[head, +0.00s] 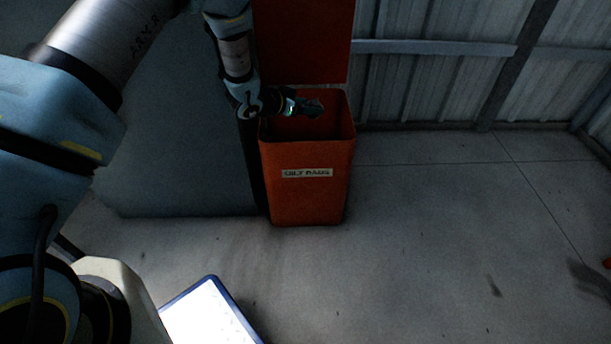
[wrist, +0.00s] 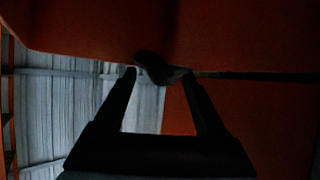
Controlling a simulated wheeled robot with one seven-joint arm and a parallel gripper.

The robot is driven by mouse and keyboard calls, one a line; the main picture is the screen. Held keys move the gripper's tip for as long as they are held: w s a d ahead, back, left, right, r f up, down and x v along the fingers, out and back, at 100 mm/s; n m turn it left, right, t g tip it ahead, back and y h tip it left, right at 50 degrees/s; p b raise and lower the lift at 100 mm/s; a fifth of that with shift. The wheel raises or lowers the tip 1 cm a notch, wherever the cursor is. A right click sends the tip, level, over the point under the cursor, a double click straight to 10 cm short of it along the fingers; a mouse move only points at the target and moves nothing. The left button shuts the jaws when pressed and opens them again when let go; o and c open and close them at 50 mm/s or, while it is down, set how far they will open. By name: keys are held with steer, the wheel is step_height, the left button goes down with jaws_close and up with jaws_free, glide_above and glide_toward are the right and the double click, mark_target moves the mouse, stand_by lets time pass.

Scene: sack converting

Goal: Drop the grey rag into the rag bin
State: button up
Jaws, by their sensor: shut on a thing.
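The rag bin (head: 307,200) is an orange-red box with a pale label on its front. Its lid (head: 303,40) stands raised at the back, and the bin's mouth is open. My gripper (head: 303,106) reaches over the mouth from the left. It is shut on the grey rag (head: 315,109), a small dark bundle at the fingertips, near rim height over the opening. In the wrist view the rag (wrist: 155,68) shows dark between the fingertips, with orange bin surfaces around it. The bottom of the bin is hidden.
A grey-blue panel (head: 180,130) stands directly left of the bin. A corrugated metal wall (head: 440,85) runs behind it. A bright blue-edged screen or board (head: 210,315) shows at the bottom.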

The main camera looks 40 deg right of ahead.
steer(key=o, duration=1.3)
steer(key=shift+a+r, duration=0.1)
steer(key=p+v, duration=0.2)
steer(key=v, duration=0.8)
steer(key=shift+a, duration=0.3)
steer(key=shift+s+r, duration=0.1)
